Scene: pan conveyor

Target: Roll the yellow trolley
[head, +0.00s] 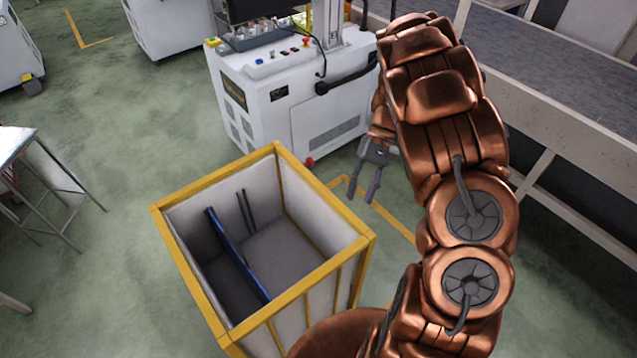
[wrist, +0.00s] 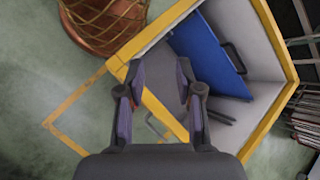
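The yellow trolley (head: 325,191) is a tall bin with a yellow frame and pale walls, standing on the floor in front of me in the head view. A blue panel (head: 238,256) stands inside it. My gripper (head: 361,197) is beyond the trolley's right-hand rim, fingers pointing down and spread apart, with nothing seen between them. In the wrist view my open gripper (wrist: 158,72) shows in front of the trolley's yellow rim (wrist: 280,45). The blue panel (wrist: 205,55) and its dark handle show there too. I cannot tell whether a finger touches the rim. The trolley's wheels are hidden.
A white machine cabinet (head: 300,105) with buttons stands behind the trolley. A grey conveyor (head: 575,85) runs along the right. A metal table (head: 14,142) stands at the left. Green floor (head: 130,120) is open on the left, with yellow floor lines.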

